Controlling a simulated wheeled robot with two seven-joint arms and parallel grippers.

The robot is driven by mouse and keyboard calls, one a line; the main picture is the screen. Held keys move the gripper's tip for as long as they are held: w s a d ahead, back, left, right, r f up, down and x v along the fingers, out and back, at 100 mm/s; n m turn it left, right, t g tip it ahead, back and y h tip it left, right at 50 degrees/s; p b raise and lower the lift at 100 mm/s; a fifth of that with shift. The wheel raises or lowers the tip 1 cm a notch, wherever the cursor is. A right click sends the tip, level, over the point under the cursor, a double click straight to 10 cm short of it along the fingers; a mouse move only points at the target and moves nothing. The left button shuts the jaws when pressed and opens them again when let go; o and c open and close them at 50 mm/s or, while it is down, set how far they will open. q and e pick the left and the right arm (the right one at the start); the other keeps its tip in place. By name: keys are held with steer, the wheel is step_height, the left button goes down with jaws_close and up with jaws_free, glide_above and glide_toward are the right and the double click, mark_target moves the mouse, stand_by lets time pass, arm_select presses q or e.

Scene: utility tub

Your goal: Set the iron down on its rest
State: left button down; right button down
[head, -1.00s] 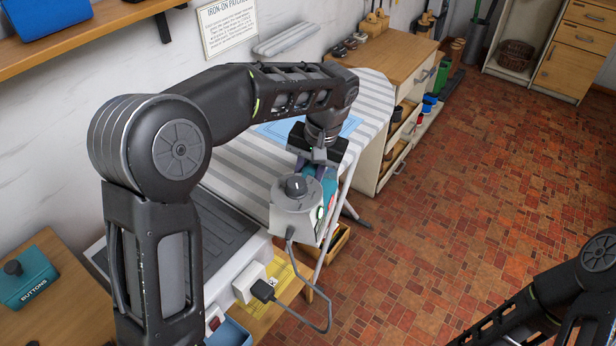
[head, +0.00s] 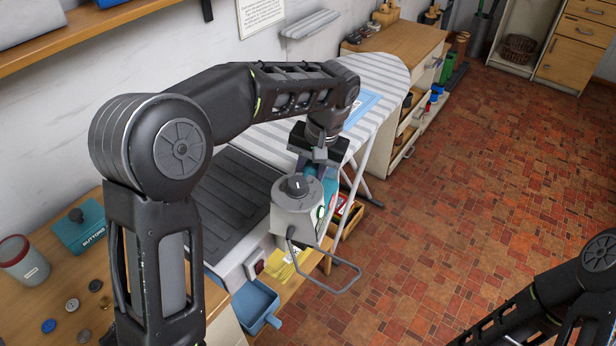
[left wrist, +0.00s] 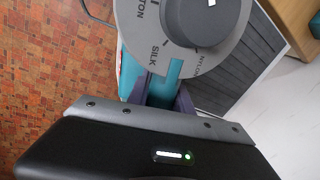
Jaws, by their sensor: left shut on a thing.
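The iron (head: 297,208) has a light grey body, a dial on its heel end and a teal handle. My left gripper (head: 318,165) is shut on the handle and holds the iron in the air, heel and dial towards me. The left wrist view shows the dial (left wrist: 200,20) and part of the teal handle (left wrist: 152,80) between the fingers. The rest, a dark ribbed plate (head: 222,205) in a pale frame, lies left of the iron, beside the striped board; my arm covers part of it. It also shows in the left wrist view (left wrist: 235,75). My right gripper is out of view.
The striped ironing board (head: 385,75) stands behind. A grey cord (head: 345,285) loops below the iron. A blue tray (head: 250,302), a teal button box (head: 80,230), a jar (head: 22,262) and loose buttons are nearby. The tiled floor at right is clear.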

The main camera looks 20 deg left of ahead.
arm_select(q)
steer(key=shift+a+r, duration=0.1)
steer(key=s+a+f+m, duration=0.1)
steer(key=a, duration=1.1)
steer(key=s+a+f+m, duration=0.1)
steer(key=a+m, duration=0.1)
steer(key=a, duration=1.1)
steer(key=shift+s+f+t, duration=0.25)
steer(key=shift+f+t, duration=0.05)
steer(key=shift+f, duration=0.1)
steer(key=shift+f+b, duration=0.7)
steer(key=shift+f, duration=0.25)
steer(key=shift+f+b, duration=0.3)
steer(key=shift+f, duration=0.1)
